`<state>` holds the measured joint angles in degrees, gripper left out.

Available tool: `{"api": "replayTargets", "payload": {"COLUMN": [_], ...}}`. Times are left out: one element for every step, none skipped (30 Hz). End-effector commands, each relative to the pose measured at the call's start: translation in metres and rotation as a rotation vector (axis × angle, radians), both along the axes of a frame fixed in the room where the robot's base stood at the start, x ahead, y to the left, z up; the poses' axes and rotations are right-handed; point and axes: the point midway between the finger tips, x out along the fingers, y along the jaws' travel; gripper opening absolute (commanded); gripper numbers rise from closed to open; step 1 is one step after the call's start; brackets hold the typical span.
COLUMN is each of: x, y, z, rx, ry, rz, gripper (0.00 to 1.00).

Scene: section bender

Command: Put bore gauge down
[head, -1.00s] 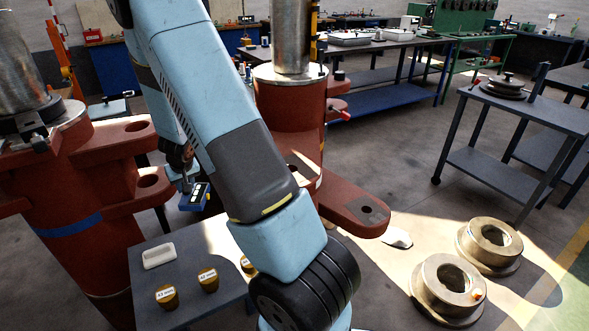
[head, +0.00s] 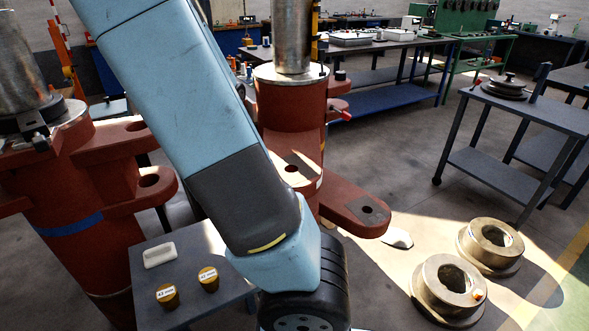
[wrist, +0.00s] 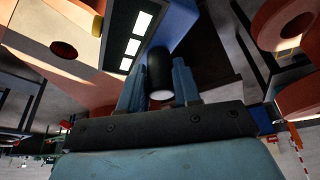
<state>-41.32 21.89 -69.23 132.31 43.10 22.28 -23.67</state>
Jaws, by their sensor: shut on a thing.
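My gripper (wrist: 158,80) shows in the wrist view, its two blue-grey fingers shut on the black cylindrical part of the bore gauge (wrist: 159,68). Beyond the fingers are the gauge's blue body and a dark face with several white windows. In the head view my arm hides both the gripper and the gauge. I cannot tell how far the gauge is from any surface.
A small grey table (head: 206,237) carries a white tray (head: 160,254) and two labelled brass-coloured pots (head: 167,296) (head: 208,279). Red machine columns (head: 95,190) (head: 290,125) stand behind it. Two metal rings (head: 447,287) (head: 490,245) lie on the floor to the right.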

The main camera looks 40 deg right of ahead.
Motion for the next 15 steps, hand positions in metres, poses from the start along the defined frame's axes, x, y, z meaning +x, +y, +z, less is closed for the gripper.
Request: {"api": "replayTargets", "payload": {"x": [-0.006, -0.010, -0.016, -0.020, -0.024, -0.030, -0.035, -0.040, -0.046, -0.052, -0.057, -0.065, -0.071, -0.077, -0.085], "y": [-0.002, -0.005, -0.008, -0.011, -0.013, -0.016, -0.018, -0.020, -0.023, -0.026, -0.028, -0.030, -0.033, -0.035, -0.038], "z": [0.007, 0.011, 0.016, 0.020, 0.024, 0.029, 0.033, 0.037, 0.042, 0.045, 0.049, 0.055, 0.059, 0.063, 0.068], "rx": [-0.001, -0.002, -0.001, -0.002, -0.002, -0.002, -0.002, -0.003, -0.002, -0.002, -0.002, -0.002, -0.003, -0.003, -0.003], "ry": [-0.002, -0.001, -0.001, -0.001, -0.001, -0.001, -0.001, -0.002, -0.001, -0.001, -0.001, -0.001, 0.000, -0.001, -0.001], "rz": [-0.021, -0.036, -0.057, -0.074, -0.090, -0.112, -0.129, -0.146, -0.170, -0.188, -0.206, -0.233, -0.253, -0.276, -0.305], "gripper": [0.00, 0.00, 0.00, 0.00, 0.00, 0.00, 0.00, 0.00, 0.00, 0.00, 0.00, 0.00, 0.00, 0.00, 0.00]}}
